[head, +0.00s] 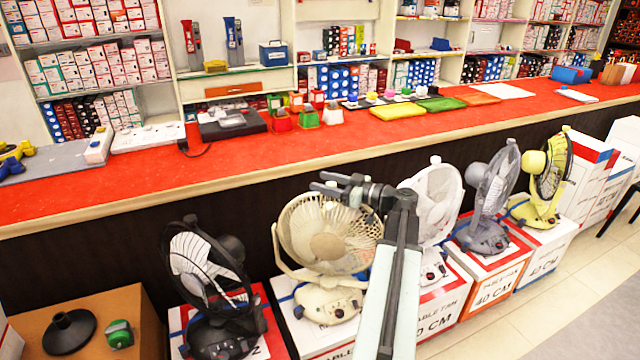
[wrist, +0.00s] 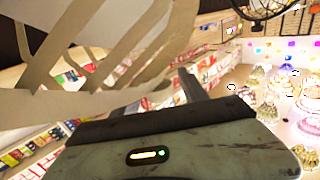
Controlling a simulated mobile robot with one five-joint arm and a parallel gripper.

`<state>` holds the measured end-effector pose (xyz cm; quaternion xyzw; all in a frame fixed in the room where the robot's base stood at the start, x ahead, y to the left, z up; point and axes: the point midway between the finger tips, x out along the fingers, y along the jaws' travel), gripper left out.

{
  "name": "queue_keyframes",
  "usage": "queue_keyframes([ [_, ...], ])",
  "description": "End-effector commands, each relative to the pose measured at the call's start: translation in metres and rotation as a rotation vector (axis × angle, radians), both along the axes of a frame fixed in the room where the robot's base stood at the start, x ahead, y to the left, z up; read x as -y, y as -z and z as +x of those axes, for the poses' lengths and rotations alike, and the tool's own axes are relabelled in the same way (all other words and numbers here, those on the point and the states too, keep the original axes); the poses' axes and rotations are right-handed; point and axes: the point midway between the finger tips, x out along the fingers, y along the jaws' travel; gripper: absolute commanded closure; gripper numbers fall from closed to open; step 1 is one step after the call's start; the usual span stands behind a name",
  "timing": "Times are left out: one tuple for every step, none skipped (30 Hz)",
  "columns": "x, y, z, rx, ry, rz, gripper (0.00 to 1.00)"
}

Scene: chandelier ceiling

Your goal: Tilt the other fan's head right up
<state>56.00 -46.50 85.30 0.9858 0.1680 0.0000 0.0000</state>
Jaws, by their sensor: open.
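Several table fans stand in a row on boxes. The cream fan (head: 302,238) is nearest my gripper, its round cage facing forward and leaning slightly back. My gripper (head: 318,181) is open and empty at the top of that cage; I cannot tell whether it touches. My arm hides part of the cage's right side. In the wrist view, broad cream slats (wrist: 95,45), apparently of this cage, fill the upper left, close to my gripper. The black fan (head: 205,275) at the left has its head tilted back. The white fan (head: 437,200), grey fan (head: 490,200) and yellow fan (head: 545,175) stand to the right.
A long red-topped counter (head: 250,160) runs behind the fans, with trays and small goods on it. Stocked shelves (head: 90,60) line the wall. A brown box (head: 140,310) with a black base (head: 68,331) is at the lower left. Tiled floor (head: 555,290) is clear at right.

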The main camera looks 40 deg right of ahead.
Motion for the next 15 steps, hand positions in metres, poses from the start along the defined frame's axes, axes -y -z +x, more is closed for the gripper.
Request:
queue_keyframes([
  [-0.0013,0.0,0.0045,0.0,-0.001,0.0,0.48],
  [-0.0016,0.0,0.0062,0.0,0.0,0.0,0.48],
  [-0.0019,0.0,0.0079,0.0,0.002,0.0,0.48],
  [-0.002,0.0,0.0087,0.0,0.002,0.0,0.48],
  [-0.0021,0.0,0.0092,0.0,0.003,0.0,0.48],
  [-0.002,0.0,0.0095,0.0,0.003,0.0,0.48],
  [-0.002,0.0,0.0094,0.0,0.004,0.0,0.48],
  [-0.002,0.0,0.0093,0.0,0.004,0.0,0.48],
  [-0.0019,0.0,0.0091,0.0,0.004,0.0,0.48],
  [-0.0019,0.0,0.0091,0.0,0.004,0.0,0.48],
  [-0.0019,0.0,0.009,0.0,0.004,0.0,0.48],
  [-0.0018,0.0,0.0089,0.0,0.004,0.0,0.59],
  [-0.0018,0.0,0.0089,0.0,0.004,0.0,0.68],
  [-0.0017,0.0,0.0088,0.0,0.004,0.0,0.76],
  [-0.0017,0.0,0.0088,0.0,0.004,0.0,0.87],
])
